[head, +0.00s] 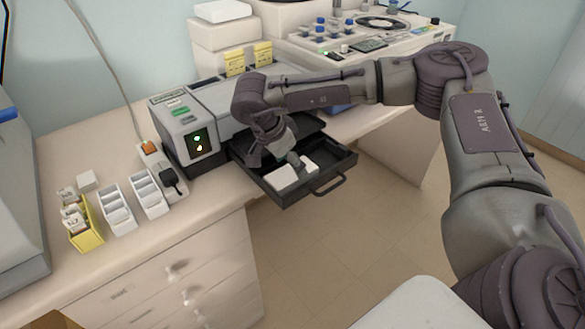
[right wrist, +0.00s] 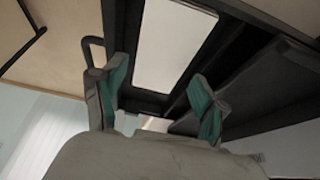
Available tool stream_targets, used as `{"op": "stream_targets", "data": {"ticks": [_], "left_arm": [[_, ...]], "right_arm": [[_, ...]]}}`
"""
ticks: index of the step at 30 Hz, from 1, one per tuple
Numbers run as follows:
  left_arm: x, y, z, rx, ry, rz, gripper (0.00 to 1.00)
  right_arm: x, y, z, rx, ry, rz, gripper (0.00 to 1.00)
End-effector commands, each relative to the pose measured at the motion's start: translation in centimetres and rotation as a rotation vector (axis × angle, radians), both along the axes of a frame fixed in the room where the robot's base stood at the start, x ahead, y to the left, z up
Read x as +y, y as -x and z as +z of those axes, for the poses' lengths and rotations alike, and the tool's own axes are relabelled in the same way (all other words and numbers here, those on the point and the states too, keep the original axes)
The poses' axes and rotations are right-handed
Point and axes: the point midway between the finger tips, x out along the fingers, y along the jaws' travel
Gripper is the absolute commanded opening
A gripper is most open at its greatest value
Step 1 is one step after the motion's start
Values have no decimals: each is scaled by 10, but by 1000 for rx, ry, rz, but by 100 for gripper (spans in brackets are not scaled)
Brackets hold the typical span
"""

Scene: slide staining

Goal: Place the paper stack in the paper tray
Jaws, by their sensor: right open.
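The paper tray (head: 328,178) is a black open drawer, pulled out from the grey machine and reaching past the counter's front edge. The white paper stack (head: 283,178) lies flat inside it. It also shows in the right wrist view (right wrist: 172,45) as a pale rectangle between dark tray walls. A smaller white piece (head: 311,163) shows beside it; I cannot tell if it is separate. My right gripper (right wrist: 160,88) has its teal fingertips spread apart with nothing between them. In the head view it is low over the tray, partly hidden by its own wrist. My left gripper is not in view.
The grey machine (head: 190,122) with green lights stands behind the tray. White slide racks (head: 117,208) and a yellow rack (head: 86,232) stand to the left. An instrument (head: 350,45) with blue-capped bottles is at the back right. Open floor lies below the tray's handle (head: 330,186).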

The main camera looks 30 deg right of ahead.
Motion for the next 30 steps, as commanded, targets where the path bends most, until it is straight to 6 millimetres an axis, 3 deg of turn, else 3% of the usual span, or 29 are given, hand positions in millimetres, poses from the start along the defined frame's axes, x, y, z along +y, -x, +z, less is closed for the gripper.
{"op": "stream_targets", "data": {"ticks": [6,12,18,30], "left_arm": [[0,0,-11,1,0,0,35],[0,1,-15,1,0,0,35],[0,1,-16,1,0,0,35],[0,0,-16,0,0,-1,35]], "right_arm": [[20,1,44,-4,-1,4,72],[33,2,75,-2,-1,2,72],[37,3,88,1,0,2,72],[37,3,88,0,-1,1,72]]}}
